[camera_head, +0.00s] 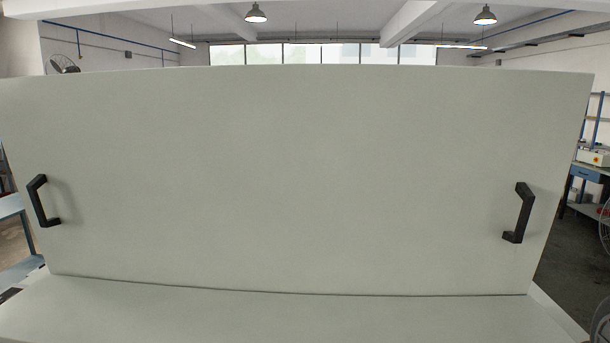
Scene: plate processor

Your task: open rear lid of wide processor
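A wide, plain grey-green panel (290,180) of the processor fills most of the head view. It stands up steeply in front of me, and I take it to be a lid. A black handle (42,202) is on its left side, and another black handle (519,213) is on its right side. A thin dark seam runs along the panel's bottom edge, above a flatter grey-green surface (280,315). Anything behind the panel is hidden. My gripper is not in view, and nothing touches either handle.
A blue-edged table (14,207) stands at the far left. A workbench with blue drawers (588,174) and shelving stands at the right, with dark open floor (568,258) between it and the panel. Windows and hanging lamps show beyond the panel's top edge.

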